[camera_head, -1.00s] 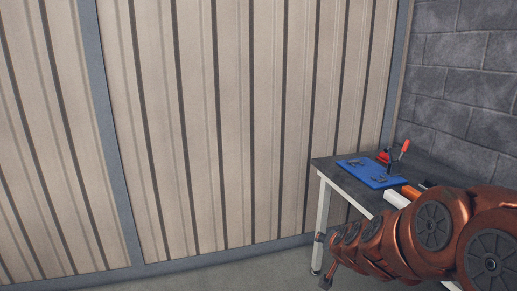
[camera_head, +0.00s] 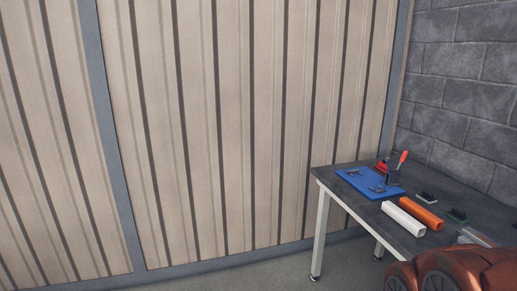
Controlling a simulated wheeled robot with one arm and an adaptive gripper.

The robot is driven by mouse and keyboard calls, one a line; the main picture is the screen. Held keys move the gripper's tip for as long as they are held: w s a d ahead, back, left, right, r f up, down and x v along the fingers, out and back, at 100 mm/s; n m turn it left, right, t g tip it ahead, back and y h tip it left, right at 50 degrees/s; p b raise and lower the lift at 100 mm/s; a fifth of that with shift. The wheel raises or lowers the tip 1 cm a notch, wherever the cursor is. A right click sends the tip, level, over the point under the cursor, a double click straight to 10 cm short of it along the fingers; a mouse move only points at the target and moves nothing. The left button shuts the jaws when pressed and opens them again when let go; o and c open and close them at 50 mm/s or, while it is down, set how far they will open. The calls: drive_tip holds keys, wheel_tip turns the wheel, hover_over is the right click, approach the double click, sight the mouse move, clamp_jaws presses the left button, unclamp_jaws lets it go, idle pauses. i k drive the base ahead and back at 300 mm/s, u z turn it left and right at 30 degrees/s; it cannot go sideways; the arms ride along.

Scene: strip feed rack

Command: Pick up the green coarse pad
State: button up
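A small dark block with a green edge (camera_head: 457,216), which looks like the green coarse pad, lies on the dark tabletop (camera_head: 345,190) at the right. It is small in the view, so its texture cannot be made out. My arm shows only as copper-coloured links at the bottom right corner, in front of the table's near part. My gripper is not in view.
A similar dark block with a pale edge (camera_head: 427,197) lies behind the pad. An orange bar (camera_head: 421,213) and a white bar (camera_head: 403,218) lie to its left. A blue mat (camera_head: 360,182) holds small metal parts and a red-handled clamp (camera_head: 403,157).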

sight(457, 215)
drive_tip(key=z, duration=1.4)
